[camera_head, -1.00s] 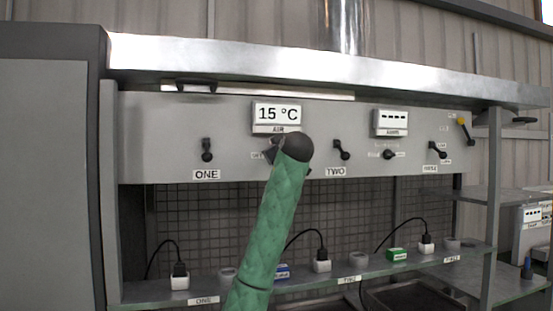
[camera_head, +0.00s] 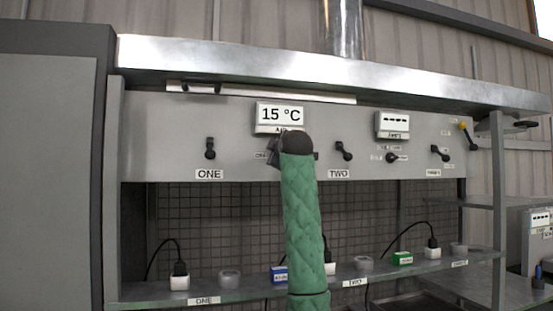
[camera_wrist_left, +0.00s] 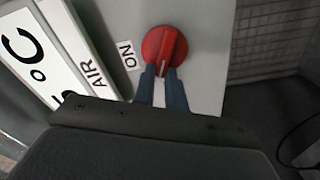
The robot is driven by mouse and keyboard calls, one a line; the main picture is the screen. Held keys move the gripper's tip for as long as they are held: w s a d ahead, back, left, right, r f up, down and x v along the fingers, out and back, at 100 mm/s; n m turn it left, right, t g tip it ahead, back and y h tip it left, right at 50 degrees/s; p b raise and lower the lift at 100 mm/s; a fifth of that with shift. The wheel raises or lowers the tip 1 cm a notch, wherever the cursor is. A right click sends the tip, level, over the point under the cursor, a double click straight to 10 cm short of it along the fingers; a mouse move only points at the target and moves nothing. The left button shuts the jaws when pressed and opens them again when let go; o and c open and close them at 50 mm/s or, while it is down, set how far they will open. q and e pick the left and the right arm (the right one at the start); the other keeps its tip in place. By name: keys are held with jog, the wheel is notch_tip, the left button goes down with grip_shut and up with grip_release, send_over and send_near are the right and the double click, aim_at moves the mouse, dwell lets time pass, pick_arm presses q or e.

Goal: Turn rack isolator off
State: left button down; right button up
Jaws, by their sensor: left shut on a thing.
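A round red knob (camera_wrist_left: 165,45) sits on the grey panel beside an ON label (camera_wrist_left: 128,55) in the left wrist view. Its pale pointer mark faces the gripper. My left gripper (camera_wrist_left: 162,75) has its two blue-grey fingers shut on the near part of this knob. In the head view my green-sleeved arm stands in front of the panel below the 15 °C AIR display (camera_head: 280,114). There the dark wrist and arm hide the red knob. My right gripper is in neither view.
Black switches ONE (camera_head: 210,149) and TWO (camera_head: 343,151) flank my arm. A yellow-tipped handle (camera_head: 468,136) is at the panel's right end. A shelf (camera_head: 225,294) below holds plugs and small boxes. A metal ledge (camera_head: 300,71) overhangs the panel.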

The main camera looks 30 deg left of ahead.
pick_arm(q)
jog(key=n, duration=0.2)
jog(key=f+n+b, duration=0.1)
jog(key=n, duration=0.1)
jog(key=shift+f+n+b, duration=0.15)
jog(key=shift+n+b, duration=0.15)
jog(key=shift+n, duration=0.1)
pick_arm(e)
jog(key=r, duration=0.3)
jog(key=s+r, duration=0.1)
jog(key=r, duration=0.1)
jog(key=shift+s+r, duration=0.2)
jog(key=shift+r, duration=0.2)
pick_arm(q)
jog(key=shift+a, duration=0.1)
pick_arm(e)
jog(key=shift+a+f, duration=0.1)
pick_arm(q)
jog(key=c, duration=1.4)
grip_release()
jog(key=shift+s, duration=0.1)
jog(key=shift+c, duration=0.2)
